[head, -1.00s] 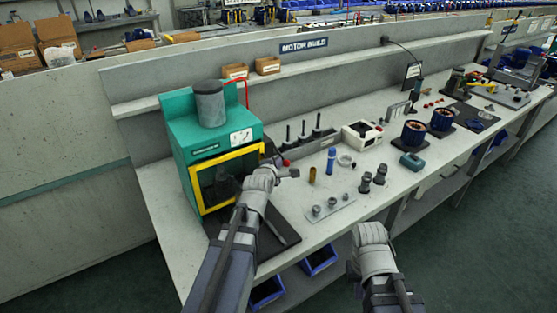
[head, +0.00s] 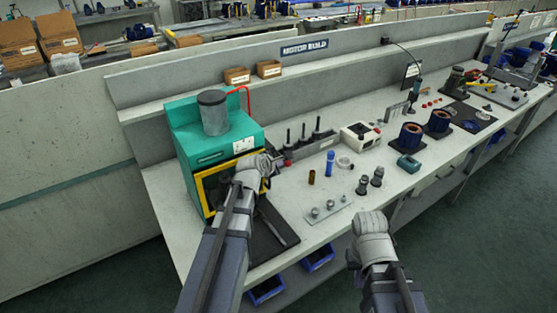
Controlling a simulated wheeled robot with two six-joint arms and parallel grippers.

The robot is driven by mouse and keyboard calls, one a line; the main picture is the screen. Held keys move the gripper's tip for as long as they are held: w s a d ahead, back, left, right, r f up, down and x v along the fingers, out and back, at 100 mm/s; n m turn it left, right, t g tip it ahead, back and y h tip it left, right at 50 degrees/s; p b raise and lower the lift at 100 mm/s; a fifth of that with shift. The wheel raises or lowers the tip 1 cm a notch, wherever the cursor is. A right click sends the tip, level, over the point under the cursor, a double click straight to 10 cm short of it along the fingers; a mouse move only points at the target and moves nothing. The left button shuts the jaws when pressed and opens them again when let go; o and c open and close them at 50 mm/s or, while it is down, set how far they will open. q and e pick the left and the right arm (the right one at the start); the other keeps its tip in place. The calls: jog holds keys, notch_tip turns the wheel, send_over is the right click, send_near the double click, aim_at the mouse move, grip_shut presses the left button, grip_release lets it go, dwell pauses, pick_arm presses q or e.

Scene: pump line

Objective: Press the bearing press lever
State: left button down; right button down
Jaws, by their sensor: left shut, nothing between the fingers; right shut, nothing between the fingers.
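The green press (head: 215,143) with a yellow-framed front stands at the left end of the workbench, a grey cylinder on its top. My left gripper (head: 272,164) is shut and empty at the right front side of the press. My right gripper (head: 370,221) is shut and empty in front of the bench edge.
A dark mat (head: 272,240) with a metal rod lies before the press. Right of it are a plate with bearings (head: 322,211), a blue bottle (head: 330,163), dark fittings (head: 370,182) and a white box (head: 360,134). Blue bins (head: 318,257) sit below the bench.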

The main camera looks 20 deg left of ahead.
pick_arm(q)
notch_tip(320, 180, up, 3)
jog(key=p, duration=0.2)
jog(key=n+g+h+p, duration=0.1)
jog(key=p, duration=0.1)
jog(key=shift+w+f+h, duration=0.15)
jog(key=shift+f+h, duration=0.05)
jog(key=shift+h, duration=0.1)
jog(key=shift+a+r, duration=0.1)
jog(key=shift+r, duration=0.1)
jog(key=shift+w+r+p, duration=0.15)
jog(key=shift+r+p, duration=0.5)
jog(key=shift+p, duration=0.25)
jog(key=p+v, duration=0.6)
jog(key=v, duration=0.4)
jog(key=shift+w+a+r+g+p, duration=0.25)
jog(key=shift+w+a+g+p, duration=0.05)
jog(key=shift+a+p, duration=0.1)
